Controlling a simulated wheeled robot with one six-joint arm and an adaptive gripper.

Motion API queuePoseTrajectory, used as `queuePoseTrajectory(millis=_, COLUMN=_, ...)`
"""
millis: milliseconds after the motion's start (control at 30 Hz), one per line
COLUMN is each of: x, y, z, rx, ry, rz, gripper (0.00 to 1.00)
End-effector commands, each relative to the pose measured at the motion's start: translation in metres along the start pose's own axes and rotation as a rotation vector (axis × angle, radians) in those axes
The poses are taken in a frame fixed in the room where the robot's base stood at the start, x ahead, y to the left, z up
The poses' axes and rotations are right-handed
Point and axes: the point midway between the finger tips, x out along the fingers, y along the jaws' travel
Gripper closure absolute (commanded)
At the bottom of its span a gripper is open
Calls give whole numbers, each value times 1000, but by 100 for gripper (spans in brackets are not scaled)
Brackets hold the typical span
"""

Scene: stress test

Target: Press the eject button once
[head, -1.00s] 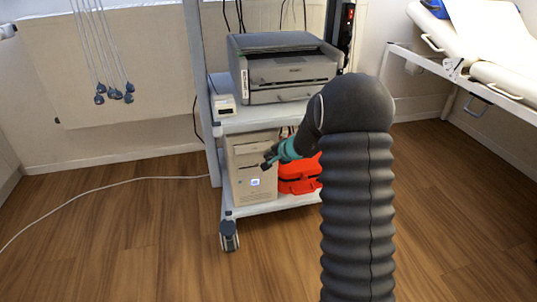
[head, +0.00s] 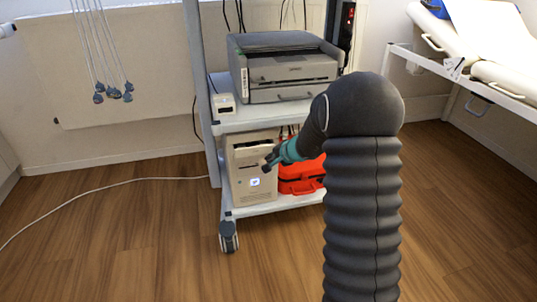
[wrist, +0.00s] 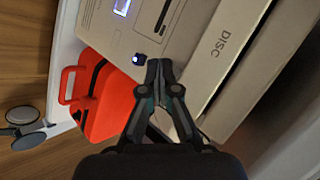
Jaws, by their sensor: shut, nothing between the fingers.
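A beige computer tower (head: 250,190) stands on the lower shelf of a cart, with a lit white-blue square (head: 255,182) on its front. In the wrist view the tower (wrist: 190,20) shows a small round button with a blue light (wrist: 138,59), a dark slot and a panel marked DISC (wrist: 222,45). My gripper (wrist: 159,66) is shut and empty. Its tips appear just right of the blue-lit button in that view; I cannot tell whether they touch the tower. In the head view my gripper (head: 268,163) is in front of the tower's upper right front.
A red case (head: 300,178) sits right of the tower on the cart shelf (head: 275,205). A grey printer (head: 285,70) and a small white box (head: 223,104) are on the shelf above. A bed (head: 490,60) stands at the right.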

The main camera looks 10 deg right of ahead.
Motion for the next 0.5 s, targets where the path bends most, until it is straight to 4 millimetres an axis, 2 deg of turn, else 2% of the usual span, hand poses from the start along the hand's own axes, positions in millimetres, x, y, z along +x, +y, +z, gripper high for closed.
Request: queuePoseTrajectory(millis=500, x=-27, y=20, z=20, rx=0, ry=1, rz=-1, gripper=100)
